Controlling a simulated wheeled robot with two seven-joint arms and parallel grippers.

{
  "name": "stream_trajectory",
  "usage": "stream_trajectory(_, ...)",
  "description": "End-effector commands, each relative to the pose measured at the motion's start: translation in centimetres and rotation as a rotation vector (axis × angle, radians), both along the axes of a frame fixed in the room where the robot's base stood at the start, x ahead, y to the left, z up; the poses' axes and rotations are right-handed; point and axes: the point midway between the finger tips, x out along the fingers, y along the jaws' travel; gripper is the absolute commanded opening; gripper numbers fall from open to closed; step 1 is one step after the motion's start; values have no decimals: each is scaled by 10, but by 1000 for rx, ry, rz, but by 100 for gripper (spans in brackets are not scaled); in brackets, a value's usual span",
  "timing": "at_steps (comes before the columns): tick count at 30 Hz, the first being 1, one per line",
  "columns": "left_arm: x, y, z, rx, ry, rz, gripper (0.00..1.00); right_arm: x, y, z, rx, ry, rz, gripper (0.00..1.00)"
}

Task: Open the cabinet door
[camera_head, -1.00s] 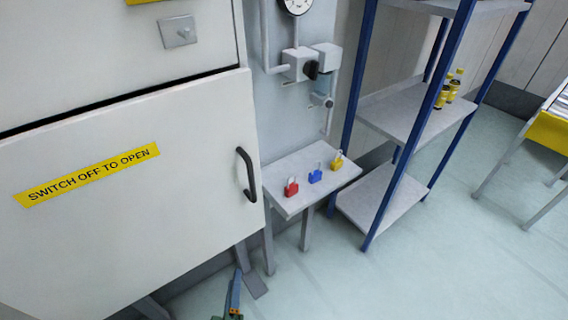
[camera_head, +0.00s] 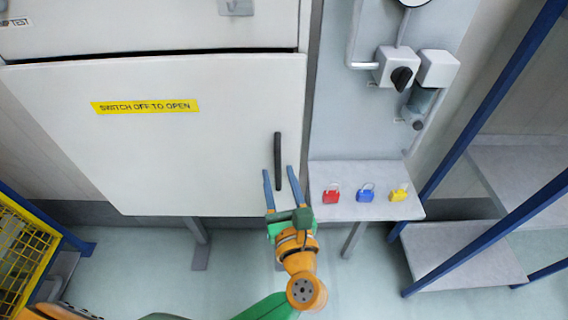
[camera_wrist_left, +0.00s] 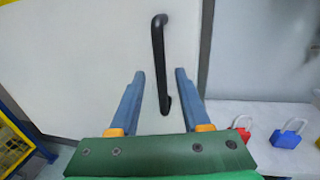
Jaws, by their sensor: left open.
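The white cabinet door (camera_head: 150,150) is shut and carries a yellow "SWITCH OFF TO OPEN" label (camera_head: 146,106). Its black vertical handle (camera_head: 278,160) is near the door's right edge. My left gripper (camera_head: 281,172) is open, with its two blue fingers pointing up at the lower part of the handle. In the left wrist view the handle (camera_wrist_left: 159,62) shows above and between the open fingers (camera_wrist_left: 158,80), and its lower end appears between them. I cannot tell how far the fingertips are from the door. The right gripper is not in view.
A small shelf (camera_head: 345,210) right of the door holds a red padlock (camera_head: 331,196), a blue padlock (camera_head: 365,195) and a yellow padlock (camera_head: 398,194). A black rotary switch (camera_head: 402,78) is above it. A blue-post rack (camera_head: 490,110) stands right, a yellow mesh frame (camera_head: 25,260) left.

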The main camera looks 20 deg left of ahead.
Motion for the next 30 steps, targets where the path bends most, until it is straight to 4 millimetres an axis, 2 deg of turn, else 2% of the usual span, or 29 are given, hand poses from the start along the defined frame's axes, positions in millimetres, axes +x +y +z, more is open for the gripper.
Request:
stream_trajectory(1,7,3,4,6,-1,-1,47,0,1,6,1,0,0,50)
stream_trajectory(4,17,9,2,4,0,-1,47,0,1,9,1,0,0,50)
stream_trajectory(12,21,11,-1,4,1,-1,47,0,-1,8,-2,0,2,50)
stream_trajectory(17,21,10,-1,5,1,-1,4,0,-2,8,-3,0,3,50)
stream_trajectory(18,21,10,-1,5,1,-1,0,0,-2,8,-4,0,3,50)
stream_trajectory(30,21,10,-1,5,1,-1,0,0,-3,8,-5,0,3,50)
